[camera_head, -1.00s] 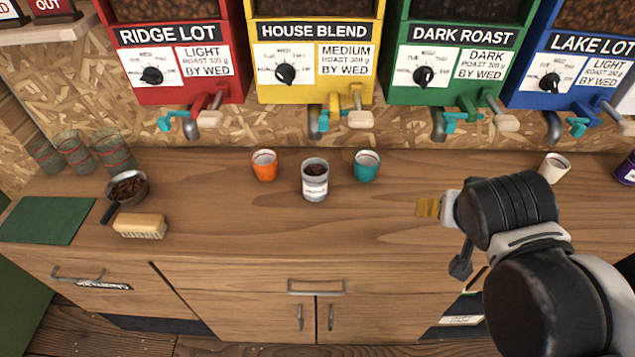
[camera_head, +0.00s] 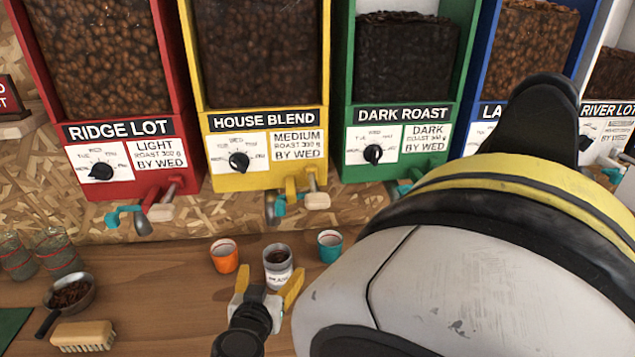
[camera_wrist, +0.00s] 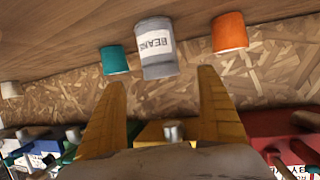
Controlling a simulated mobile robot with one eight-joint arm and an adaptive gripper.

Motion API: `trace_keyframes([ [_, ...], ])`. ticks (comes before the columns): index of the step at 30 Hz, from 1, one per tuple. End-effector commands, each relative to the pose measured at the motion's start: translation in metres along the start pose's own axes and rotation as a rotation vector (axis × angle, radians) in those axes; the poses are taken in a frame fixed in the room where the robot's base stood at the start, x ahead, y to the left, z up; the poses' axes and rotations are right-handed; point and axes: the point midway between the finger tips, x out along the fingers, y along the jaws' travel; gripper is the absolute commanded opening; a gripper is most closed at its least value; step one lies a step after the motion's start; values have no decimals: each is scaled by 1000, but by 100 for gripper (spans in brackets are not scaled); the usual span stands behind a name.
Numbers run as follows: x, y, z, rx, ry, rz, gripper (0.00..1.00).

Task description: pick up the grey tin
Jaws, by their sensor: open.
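The grey tin (camera_head: 278,268) stands upright on the wooden counter, with a white label and dark beans inside. An orange cup (camera_head: 224,256) stands to its left and a teal cup (camera_head: 329,246) to its right. My gripper (camera_head: 268,284) is open in front of the tin. In the wrist view the tin (camera_wrist: 156,48) shows upside down, its label reading "BEANS", just beyond and between the open yellow fingers (camera_wrist: 163,85). Nothing is between the fingertips. The teal cup (camera_wrist: 115,60) and orange cup (camera_wrist: 229,32) flank it there.
Dispensers with taps line the wall behind, among them the yellow House Blend (camera_head: 265,150) tap above the tin. A pan of beans (camera_head: 70,294), a brush (camera_head: 83,336) and glasses (camera_head: 56,250) stand at the left. My arm hides the counter's right part.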

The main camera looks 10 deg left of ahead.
Motion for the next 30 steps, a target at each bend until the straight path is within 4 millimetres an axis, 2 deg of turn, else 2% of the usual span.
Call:
trace_keyframes([
  [3, 17, 1, 1, -1, 0, 2, 85],
  [11, 37, 0, 0, 0, -1, 2, 85],
  [18, 73, -1, -3, -1, -1, 1, 85],
  [25, 75, -1, -5, -2, -1, 0, 85],
  [26, 75, -1, -5, -2, -1, 0, 80],
  [30, 75, -1, -5, -2, -1, 0, 37],
])
